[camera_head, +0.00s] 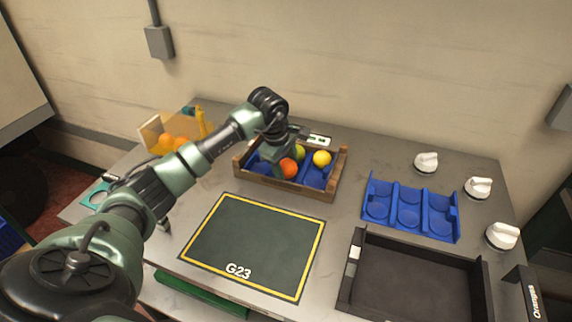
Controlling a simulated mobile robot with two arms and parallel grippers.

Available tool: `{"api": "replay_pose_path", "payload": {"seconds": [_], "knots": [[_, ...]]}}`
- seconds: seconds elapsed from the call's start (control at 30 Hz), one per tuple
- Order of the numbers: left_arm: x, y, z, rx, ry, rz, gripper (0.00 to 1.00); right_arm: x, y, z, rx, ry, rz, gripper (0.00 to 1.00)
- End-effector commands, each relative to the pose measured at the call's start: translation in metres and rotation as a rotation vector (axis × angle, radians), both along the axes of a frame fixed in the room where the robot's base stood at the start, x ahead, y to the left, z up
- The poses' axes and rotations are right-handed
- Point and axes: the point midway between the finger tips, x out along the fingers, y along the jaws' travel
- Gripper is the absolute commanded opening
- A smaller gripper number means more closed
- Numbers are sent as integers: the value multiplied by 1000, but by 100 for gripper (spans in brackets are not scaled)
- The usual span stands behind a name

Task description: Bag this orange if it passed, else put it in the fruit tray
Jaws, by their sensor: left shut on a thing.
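My left gripper (286,160) reaches down into a wooden crate (285,188) with blue cups inside, at the back middle of the table. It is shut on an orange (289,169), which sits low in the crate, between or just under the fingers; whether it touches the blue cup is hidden. A yellow fruit (322,158) lies in the crate to the right of it, and a green fruit (299,153) shows partly behind the gripper. A see-through orange-tinted bag or bin (153,134) with several oranges stands at the back left. My right gripper is not in view.
A dark green mat (250,235) marked G23 lies in front of the crate. A blue tray with round cups (410,207) and an empty black tray (415,275) are on the right. Several white knob-like objects (427,162) stand at the right edge, near an "Oranges" sign (533,300).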

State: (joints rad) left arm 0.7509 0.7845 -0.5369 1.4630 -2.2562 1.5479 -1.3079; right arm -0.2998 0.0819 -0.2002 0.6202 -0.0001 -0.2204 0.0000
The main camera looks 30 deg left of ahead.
Motion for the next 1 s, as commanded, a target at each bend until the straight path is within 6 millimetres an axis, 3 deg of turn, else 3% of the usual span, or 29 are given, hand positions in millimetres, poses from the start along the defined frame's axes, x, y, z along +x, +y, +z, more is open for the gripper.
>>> {"api": "replay_pose_path", "payload": {"seconds": [0.33, 0.37, 0.43, 0.47, 0.73, 0.77, 0.8, 1.0], "knots": [[0, 0, -3, 0, -1, 0, 8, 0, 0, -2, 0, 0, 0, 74], [0, 0, -3, 0, -1, 0, 54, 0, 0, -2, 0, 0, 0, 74], [0, 0, -3, 0, -1, 0, 74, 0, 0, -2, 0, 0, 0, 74], [0, 0, -3, 0, 0, 0, 77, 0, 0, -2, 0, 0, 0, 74], [-1, 0, -5, 0, 5, 0, 77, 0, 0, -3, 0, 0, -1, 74], [-1, 0, -5, 0, 7, -1, 79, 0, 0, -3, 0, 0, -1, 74], [-2, 0, -6, 0, 7, -1, 88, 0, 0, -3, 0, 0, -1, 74], [-2, 0, -7, 1, 9, -1, 89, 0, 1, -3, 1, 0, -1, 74]]}}
